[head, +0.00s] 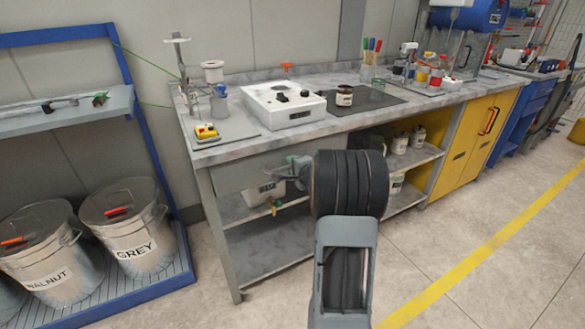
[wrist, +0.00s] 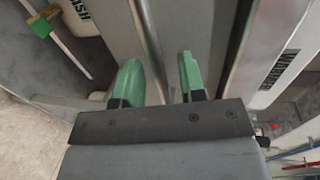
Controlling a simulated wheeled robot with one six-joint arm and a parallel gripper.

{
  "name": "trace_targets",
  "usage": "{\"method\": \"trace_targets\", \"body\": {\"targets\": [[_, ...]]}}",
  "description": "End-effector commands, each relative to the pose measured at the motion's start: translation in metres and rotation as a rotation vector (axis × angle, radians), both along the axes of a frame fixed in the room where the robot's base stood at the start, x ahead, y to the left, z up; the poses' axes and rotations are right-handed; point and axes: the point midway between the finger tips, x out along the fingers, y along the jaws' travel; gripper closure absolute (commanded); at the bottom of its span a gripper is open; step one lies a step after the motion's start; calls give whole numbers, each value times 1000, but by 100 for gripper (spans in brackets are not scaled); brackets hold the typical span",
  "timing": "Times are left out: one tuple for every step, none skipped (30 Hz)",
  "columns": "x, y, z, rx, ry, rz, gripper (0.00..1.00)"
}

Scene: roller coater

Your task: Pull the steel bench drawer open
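The steel bench drawer shows its plain grey front (head: 232,176) just under the bench top in the head view, and it looks shut. Its front also fills the upper middle of the wrist view (wrist: 195,30). A thin steel bar handle (wrist: 149,42) runs along the front there. My gripper (wrist: 158,78) has two green fingertips spread apart, one on each side of the bar, with visible gaps. In the head view my gripper (head: 276,170) is at the right part of the drawer front. My arm hides the area right of it.
A WASH container (head: 268,190) stands on the shelf below the drawer. The bench top (head: 230,150) carries a white device (head: 283,105) and a yellow box with a red button (head: 206,132). Labelled buckets (head: 125,228) stand at left. Floor right of my arm is clear.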

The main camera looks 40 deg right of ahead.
Motion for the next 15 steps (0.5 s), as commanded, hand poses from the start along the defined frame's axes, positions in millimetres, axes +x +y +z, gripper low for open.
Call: {"method": "trace_targets", "body": {"targets": [[3,0,-1,0,0,0,63],[3,0,-1,0,0,0,63],[4,-1,-1,0,0,0,63],[5,-1,-1,0,0,0,63],[5,-1,-1,0,0,0,63],[5,-1,-1,0,0,0,63],[5,-1,-1,0,0,0,63],[5,-1,-1,0,0,0,63],[5,-1,-1,0,0,0,63],[5,-1,-1,0,0,0,63],[5,-1,-1,0,0,0,63],[5,-1,-1,0,0,0,63],[5,-1,-1,0,0,0,66],[5,-1,-1,0,0,0,68],[5,-1,-1,0,0,0,72]]}}
